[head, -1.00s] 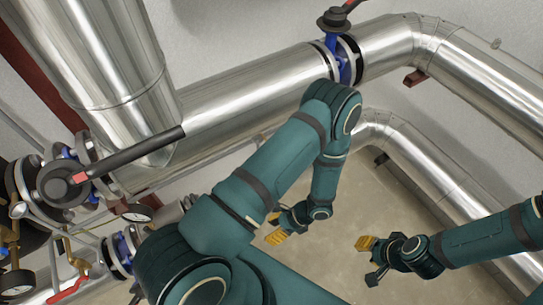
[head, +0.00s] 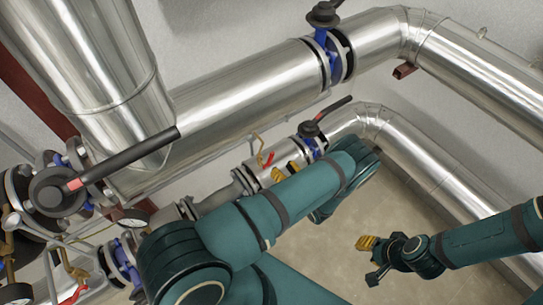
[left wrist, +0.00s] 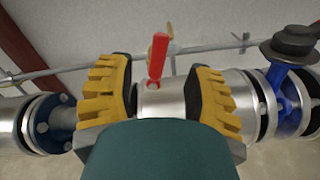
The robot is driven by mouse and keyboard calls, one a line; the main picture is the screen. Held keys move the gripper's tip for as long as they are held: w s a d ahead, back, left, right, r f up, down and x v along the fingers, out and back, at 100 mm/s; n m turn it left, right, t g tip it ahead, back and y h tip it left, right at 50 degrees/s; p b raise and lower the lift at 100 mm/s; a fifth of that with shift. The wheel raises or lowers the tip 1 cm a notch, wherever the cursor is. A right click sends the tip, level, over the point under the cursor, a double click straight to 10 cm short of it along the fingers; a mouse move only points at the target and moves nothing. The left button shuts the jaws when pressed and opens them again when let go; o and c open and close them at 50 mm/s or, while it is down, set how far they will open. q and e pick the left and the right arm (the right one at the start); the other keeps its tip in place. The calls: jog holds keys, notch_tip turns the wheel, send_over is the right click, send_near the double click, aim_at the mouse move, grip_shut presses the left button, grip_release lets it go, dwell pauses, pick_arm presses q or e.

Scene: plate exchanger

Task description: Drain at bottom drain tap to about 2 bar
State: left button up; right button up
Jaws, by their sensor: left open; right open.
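A small brass tap (head: 257,145) with a red lever (head: 267,160) sits on the lower silver pipe in the head view. In the left wrist view the red lever (left wrist: 157,55) stands upright on the pipe, beyond and between my finger pads. A second red-levered brass tap (head: 75,270) is at lower left. I cannot tell which is the bottom drain tap. My right gripper (head: 367,243) is open and empty above the floor.
A blue valve with a black lever (head: 311,128) is just right of the near tap. A large black-handled valve (head: 50,190) and a gauge (head: 133,218), its reading illegible, are at left. Insulated pipes (head: 240,90) run along the wall. The floor (head: 350,215) is clear.

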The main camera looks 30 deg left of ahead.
aim_at(273, 158)
pick_arm(q)
jog(key=x, duration=0.7)
jog(key=shift+a, duration=0.1)
grip_shut()
